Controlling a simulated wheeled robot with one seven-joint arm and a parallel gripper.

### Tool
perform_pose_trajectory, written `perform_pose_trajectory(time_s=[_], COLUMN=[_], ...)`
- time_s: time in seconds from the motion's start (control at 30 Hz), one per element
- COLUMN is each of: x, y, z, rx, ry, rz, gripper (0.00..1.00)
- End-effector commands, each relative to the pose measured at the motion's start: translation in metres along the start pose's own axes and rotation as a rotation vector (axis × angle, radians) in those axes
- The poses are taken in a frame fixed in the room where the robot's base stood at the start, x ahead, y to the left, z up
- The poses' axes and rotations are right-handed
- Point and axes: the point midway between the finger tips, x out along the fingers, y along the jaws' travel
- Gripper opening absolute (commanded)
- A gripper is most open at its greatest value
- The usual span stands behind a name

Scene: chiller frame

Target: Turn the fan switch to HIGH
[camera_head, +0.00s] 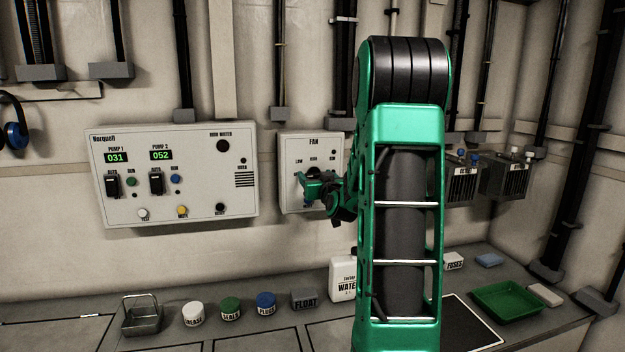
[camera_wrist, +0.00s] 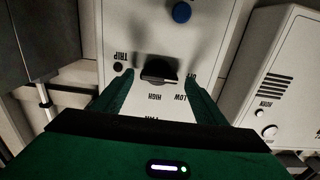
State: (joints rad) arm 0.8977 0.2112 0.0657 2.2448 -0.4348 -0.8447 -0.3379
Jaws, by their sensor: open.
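The fan box (camera_head: 297,150), a pale panel marked FAN, is on the wall, partly hidden by my arm. In the wrist view its face appears upside down, with the black fan switch (camera_wrist: 158,70) in the middle. HIGH is printed beside the switch, with LOW and another label to the right. The switch's bar lies roughly crosswise in that view; which label it points to is unclear. My gripper (camera_head: 303,182) is in front of the box. In the wrist view my gripper (camera_wrist: 160,82) is open, one finger on each side of the switch; contact cannot be told.
A Norquell pump panel (camera_head: 172,210) with switches and buttons is left of the fan box. The fan box also has a blue button (camera_wrist: 182,12) and a TRIP lamp (camera_wrist: 118,66). Below, the bench holds a wire basket (camera_head: 142,317), several jars and a green tray (camera_head: 508,315).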

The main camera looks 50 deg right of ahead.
Motion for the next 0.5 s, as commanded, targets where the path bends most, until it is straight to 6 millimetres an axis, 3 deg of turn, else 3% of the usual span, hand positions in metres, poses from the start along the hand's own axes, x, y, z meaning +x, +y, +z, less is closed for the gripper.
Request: perform_pose_trajectory(time_s=[0.37,0.5], x=[0.0066,0.0065], y=[0.0004,0.0004], z=[0.0002,0.0002], rx=[-0.001,-0.001], ry=[-0.001,-0.001], rz=[0.001,0.001], gripper=[0.66,0.37])
